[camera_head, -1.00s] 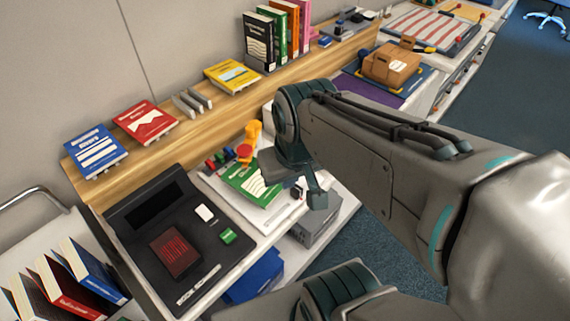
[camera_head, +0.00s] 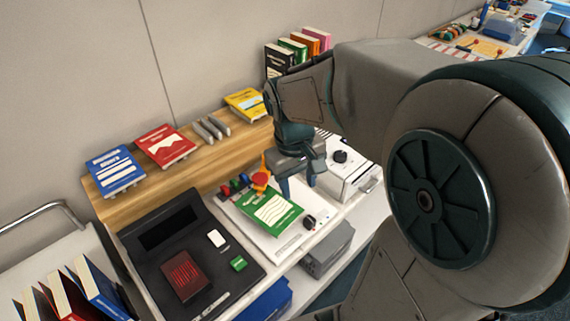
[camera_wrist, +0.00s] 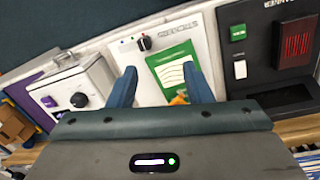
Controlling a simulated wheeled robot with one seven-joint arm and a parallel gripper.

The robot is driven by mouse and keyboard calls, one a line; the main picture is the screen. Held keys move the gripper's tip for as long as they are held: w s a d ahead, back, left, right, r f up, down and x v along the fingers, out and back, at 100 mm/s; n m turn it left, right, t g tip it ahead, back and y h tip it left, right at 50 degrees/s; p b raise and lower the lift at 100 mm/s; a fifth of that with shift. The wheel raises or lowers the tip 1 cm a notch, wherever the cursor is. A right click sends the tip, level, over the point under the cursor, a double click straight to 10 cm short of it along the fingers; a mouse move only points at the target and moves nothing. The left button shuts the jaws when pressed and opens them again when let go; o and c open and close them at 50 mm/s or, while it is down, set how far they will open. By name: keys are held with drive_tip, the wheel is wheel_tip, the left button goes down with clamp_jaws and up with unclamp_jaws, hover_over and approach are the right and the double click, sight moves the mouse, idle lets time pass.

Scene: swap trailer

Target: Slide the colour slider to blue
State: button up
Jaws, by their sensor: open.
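A white sticker panel (camera_head: 284,243) lies on the bench, and its lettering shows in the wrist view (camera_wrist: 204,40). A green book or card (camera_head: 270,212) lies on it. A small dark knob (camera_head: 309,222) sits on the panel's near right part and shows in the wrist view (camera_wrist: 144,42); I cannot tell whether this is the colour slider. Small red, green and blue pieces (camera_head: 235,185) stand at the panel's far left, beside an orange part (camera_head: 261,178). My gripper (camera_head: 298,184) is open and empty above the panel's far right side. In the wrist view its fingers flank the green card.
A black scanner (camera_head: 185,245) with a green button stands left of the panel. A white box with a black knob (camera_head: 341,157) stands close on the right. A wooden shelf (camera_head: 205,160) with several books runs behind. A grey box (camera_head: 327,250) is below the bench edge.

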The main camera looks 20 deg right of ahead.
sight(309, 218)
drive_tip(key=w+d+f+n+g, duration=0.3)
drive_tip(key=w+f+g, duration=0.1)
drive_tip(key=w+f, duration=0.4)
drive_tip(key=shift+h, duration=0.4)
drive_tip(key=x, duration=0.4)
drive_tip(key=p+x, duration=0.1)
drive_tip(key=x, duration=0.3)
drive_tip(key=w+p+x, duration=0.1)
drive_tip(key=x, duration=0.4)
drive_tip(key=shift+f, duration=0.15)
